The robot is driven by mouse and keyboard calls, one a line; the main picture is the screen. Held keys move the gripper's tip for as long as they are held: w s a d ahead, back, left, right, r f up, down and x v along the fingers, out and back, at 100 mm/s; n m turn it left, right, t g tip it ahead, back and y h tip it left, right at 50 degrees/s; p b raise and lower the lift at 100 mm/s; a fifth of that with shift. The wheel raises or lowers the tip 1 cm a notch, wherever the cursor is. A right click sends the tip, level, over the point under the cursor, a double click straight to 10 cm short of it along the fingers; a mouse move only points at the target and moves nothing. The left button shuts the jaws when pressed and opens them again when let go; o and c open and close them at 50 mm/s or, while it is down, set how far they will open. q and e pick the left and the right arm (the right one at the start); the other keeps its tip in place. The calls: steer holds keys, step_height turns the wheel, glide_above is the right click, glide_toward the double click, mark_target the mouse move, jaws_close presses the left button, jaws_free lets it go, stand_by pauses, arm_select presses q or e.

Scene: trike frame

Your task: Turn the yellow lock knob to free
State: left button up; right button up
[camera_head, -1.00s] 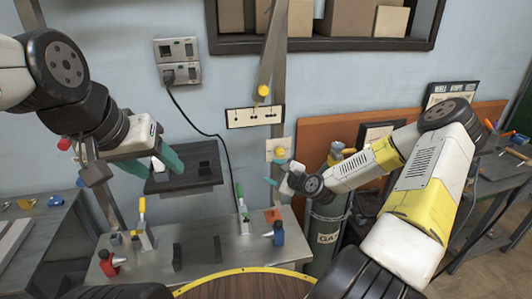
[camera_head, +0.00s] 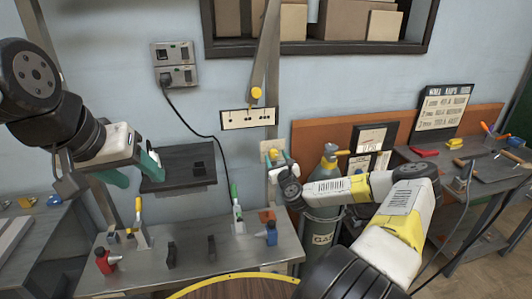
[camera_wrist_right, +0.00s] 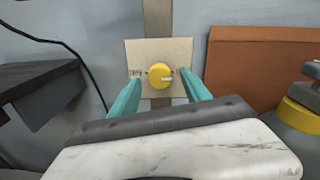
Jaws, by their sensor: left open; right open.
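A round yellow knob (camera_wrist_right: 159,75) sits on a cream plate (camera_wrist_right: 143,52) on the wall upright, in the right wrist view. A pale mark on the knob points right; the small lettering on either side is not readable. My right gripper (camera_wrist_right: 160,80) is open, its teal fingers to the left and right of the knob, with no clear contact visible. In the head view the plate (camera_head: 265,147) is partly covered by my right gripper (camera_head: 276,163). My left gripper (camera_head: 136,172) is open and empty beside the dark wall shelf, far left of the knob.
A second yellow knob (camera_head: 256,93) is on a metal lever above a slotted plate (camera_head: 238,120). The dark shelf (camera_head: 185,178) is left of the knob. A gas cylinder (camera_head: 321,226) stands below my right forearm. The bench (camera_head: 205,268) holds clamps and small blocks.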

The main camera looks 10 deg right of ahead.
steer(key=shift+w, duration=0.45)
jaws_close()
